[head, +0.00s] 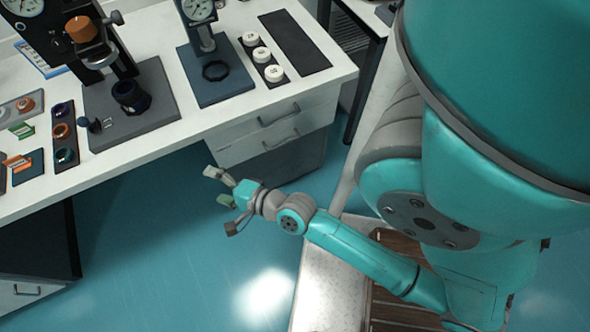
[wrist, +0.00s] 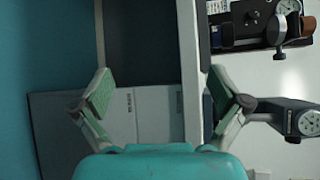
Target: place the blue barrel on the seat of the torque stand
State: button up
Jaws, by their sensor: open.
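A dark rack (head: 55,118) on the left of the bench holds several small ring-like parts. One is dark blue (head: 60,108), one orange-brown and one blue-teal (head: 65,156); I cannot tell which is the blue barrel. A gauge stand with an orange knob has a grey base (head: 105,131) carrying a dark blue cup-shaped piece (head: 130,95). A second gauge stand has a blue base (head: 235,88) with a dark ring seat (head: 215,70). Which is the torque stand is unclear. My gripper (head: 218,187) is open and empty, in front of the bench drawers; it also shows in the wrist view (wrist: 159,82).
White caps (head: 261,54) sit on a dark strip right of the second stand, beside a bare dark mat (head: 295,42). Left of the rack are small coloured parts (head: 18,162). The bench front and drawers (head: 270,130) are close to my gripper. Open floor (head: 150,240) lies in front.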

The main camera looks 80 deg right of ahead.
jog(key=s+a+r+n+y, duration=0.1)
jog(key=s+a+r+n, duration=0.1)
jog(key=s+n, duration=0.5)
jog(key=s+a+r+n+y, duration=0.1)
jog(key=s+a+r+n, duration=0.1)
jog(key=s+a+n, duration=0.2)
jog(key=s+a+r+n+y, duration=0.1)
jog(key=s+a+r+n, duration=0.1)
jog(key=s+n, duration=0.8)
jog(key=shift+s+a+r+n, duration=0.15)
jog(key=shift+s+a+n, duration=0.25)
jog(key=shift+a+n, duration=0.5)
jog(key=shift+d, duration=0.15)
